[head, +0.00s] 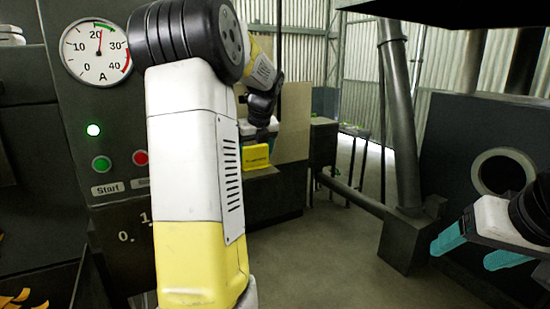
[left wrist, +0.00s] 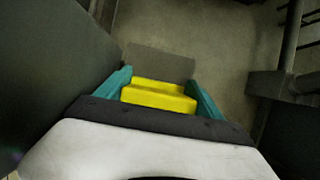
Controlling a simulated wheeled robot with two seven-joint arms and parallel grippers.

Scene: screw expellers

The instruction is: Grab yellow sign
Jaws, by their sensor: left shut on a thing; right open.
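The yellow sign (head: 256,157) shows in the head view just right of my left arm, low beside the dark cabinet and a tan panel. In the left wrist view the yellow sign (left wrist: 158,96) sits between the two teal fingers of my left gripper (left wrist: 163,92), which is shut on it. In the head view my left forearm hides part of the area around the sign, and the left fingertips are mostly hidden. My right gripper (head: 470,250) is at the right edge of the head view, its teal fingers apart, open and empty.
A control panel with an ammeter (head: 97,52), a green button (head: 102,164) and a red button (head: 140,157) stands at the left. A dark machine with a round opening (head: 503,172) and a grey pipe (head: 397,110) stands at the right. The floor (head: 345,250) between is clear.

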